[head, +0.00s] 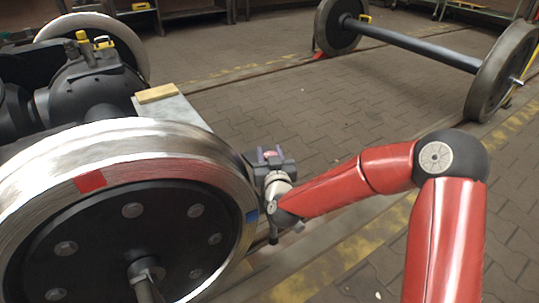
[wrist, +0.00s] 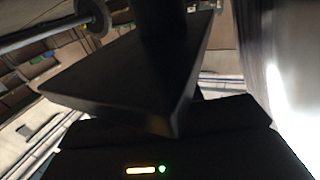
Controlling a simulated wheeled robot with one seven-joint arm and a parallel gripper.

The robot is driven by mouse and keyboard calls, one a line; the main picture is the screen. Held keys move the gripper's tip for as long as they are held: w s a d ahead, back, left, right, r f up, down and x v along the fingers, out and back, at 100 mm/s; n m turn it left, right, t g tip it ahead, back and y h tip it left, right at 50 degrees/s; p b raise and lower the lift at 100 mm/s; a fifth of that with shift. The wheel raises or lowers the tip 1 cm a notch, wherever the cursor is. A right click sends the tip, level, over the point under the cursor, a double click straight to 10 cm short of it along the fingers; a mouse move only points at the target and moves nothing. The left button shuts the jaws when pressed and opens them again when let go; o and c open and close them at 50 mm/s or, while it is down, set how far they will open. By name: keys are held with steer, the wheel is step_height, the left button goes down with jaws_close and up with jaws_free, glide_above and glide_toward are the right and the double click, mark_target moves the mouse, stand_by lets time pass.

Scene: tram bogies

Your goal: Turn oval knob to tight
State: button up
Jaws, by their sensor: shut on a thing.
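My gripper (head: 268,160) is beside the right rim of the large near wheel (head: 130,225), low down next to the bogie. Its fingertips are hidden behind the wheel in the head view. In the wrist view, a dark gripper body fills the bottom, with a yellow bar and a green light. Above it is a dark, tilted flat block (wrist: 130,85) with a dark upright post. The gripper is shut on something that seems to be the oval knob. The knob's outline and any tight mark cannot be made out.
The bright wheel face (wrist: 285,80) is close on the right in the wrist view. A pale box with a wooden block (head: 157,94) stands behind the near wheel. A loose wheelset (head: 415,45) stands at the back right. Paved floor (head: 330,110) between is clear.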

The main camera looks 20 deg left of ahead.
steer(key=o, duration=1)
steer(key=shift+v, duration=3.85)
